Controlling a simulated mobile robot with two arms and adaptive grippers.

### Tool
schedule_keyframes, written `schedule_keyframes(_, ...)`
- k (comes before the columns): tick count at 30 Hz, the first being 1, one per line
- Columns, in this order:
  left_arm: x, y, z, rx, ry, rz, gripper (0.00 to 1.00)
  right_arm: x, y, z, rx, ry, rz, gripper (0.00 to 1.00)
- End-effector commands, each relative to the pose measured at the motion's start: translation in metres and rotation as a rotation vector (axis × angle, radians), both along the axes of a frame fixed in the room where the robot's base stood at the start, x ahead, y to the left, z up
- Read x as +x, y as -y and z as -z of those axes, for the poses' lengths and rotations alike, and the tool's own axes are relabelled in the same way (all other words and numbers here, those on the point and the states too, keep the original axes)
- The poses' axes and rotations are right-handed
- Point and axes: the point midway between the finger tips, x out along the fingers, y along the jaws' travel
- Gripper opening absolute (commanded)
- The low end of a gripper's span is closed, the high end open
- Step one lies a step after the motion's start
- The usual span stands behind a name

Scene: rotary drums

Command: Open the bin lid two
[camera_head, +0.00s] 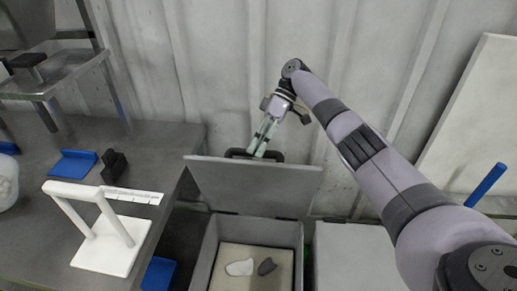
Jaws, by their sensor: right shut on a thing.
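The grey bin lid (255,187) is raised, standing up and tilted at the back of its bin (208,252). A black handle (237,153) sits at the lid's upper edge. My right gripper (261,150) reaches down from above and is shut on this handle; the exact contact of the fingertips is partly hidden. Inside the open bin a white piece (240,267) and a dark grey piece (267,266) lie on a beige bottom. My left gripper is not in view.
Another bin (357,255) with a flat, closed top stands to the right, partly behind my arm. At left, a grey table (30,220) holds a white stand (105,255), a blue tray (73,163) and a black item (114,165). A corrugated wall is close behind the lid.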

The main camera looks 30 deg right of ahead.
Motion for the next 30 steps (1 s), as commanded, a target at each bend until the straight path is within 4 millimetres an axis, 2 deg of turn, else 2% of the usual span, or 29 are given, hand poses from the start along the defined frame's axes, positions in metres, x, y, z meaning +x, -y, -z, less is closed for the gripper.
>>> schedule_keyframes(1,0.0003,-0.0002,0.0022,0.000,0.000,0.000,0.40,-0.0027,0.0026,0.0172,-0.024,-0.018,0.006,0.00)
schedule_keyframes(8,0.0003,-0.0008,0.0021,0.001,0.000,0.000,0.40,-0.0028,0.0027,0.0172,-0.024,-0.018,0.007,0.00)
schedule_keyframes(9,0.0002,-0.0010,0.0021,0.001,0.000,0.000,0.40,-0.0028,0.0027,0.0172,-0.025,-0.018,0.007,0.21)
schedule_keyframes(17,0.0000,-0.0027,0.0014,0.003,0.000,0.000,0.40,-0.0026,0.0030,0.0153,-0.025,-0.018,0.008,0.39)
schedule_keyframes(30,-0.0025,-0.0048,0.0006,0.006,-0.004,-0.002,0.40,-0.0020,0.0026,0.0095,-0.020,-0.013,0.006,0.40)
